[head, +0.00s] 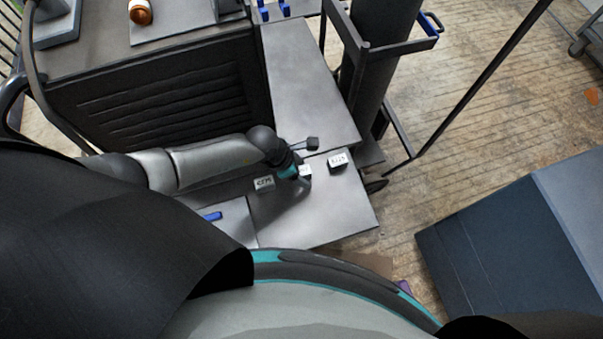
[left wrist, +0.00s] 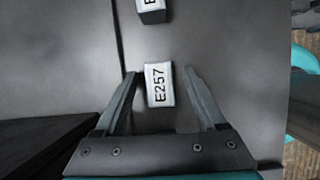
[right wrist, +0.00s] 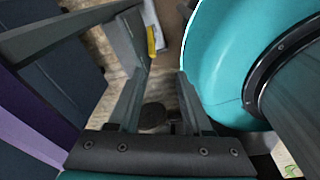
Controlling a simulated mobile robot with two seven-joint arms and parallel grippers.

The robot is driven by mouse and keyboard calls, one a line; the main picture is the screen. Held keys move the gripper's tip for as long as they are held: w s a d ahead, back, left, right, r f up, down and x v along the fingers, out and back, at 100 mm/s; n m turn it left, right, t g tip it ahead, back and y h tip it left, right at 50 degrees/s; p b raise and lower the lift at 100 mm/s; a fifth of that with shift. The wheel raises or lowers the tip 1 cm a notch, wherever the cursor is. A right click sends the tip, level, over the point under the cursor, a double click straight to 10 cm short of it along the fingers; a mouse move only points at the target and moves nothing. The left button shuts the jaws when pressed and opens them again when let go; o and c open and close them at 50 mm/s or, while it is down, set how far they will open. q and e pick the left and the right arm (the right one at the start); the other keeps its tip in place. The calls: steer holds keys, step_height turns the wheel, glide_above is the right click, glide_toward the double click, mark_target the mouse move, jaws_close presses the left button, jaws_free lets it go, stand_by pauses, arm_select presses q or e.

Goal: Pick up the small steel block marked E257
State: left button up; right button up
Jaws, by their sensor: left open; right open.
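The small steel block marked E257 (left wrist: 159,86) sits on the grey metal surface, its label readable in the left wrist view. My left gripper (left wrist: 161,74) is open, with one finger on each side of the block and a gap showing at both sides. In the head view the left gripper (head: 298,176) points down at the middle block (head: 306,171), which it partly hides. My right gripper (right wrist: 157,77) is open and empty, away from the blocks and beside a teal rounded part of my body.
Another labelled block (head: 264,184) stands to the left of the left gripper and one (head: 338,161) to the right; their labels are too small to read surely. A blue item (head: 212,216) lies at the lower left. The metal plate (head: 320,215) in front is clear.

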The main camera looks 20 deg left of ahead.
arm_select(q)
jaws_close()
stand_by(0.6)
steer(key=shift+w, duration=0.1)
stand_by(0.7)
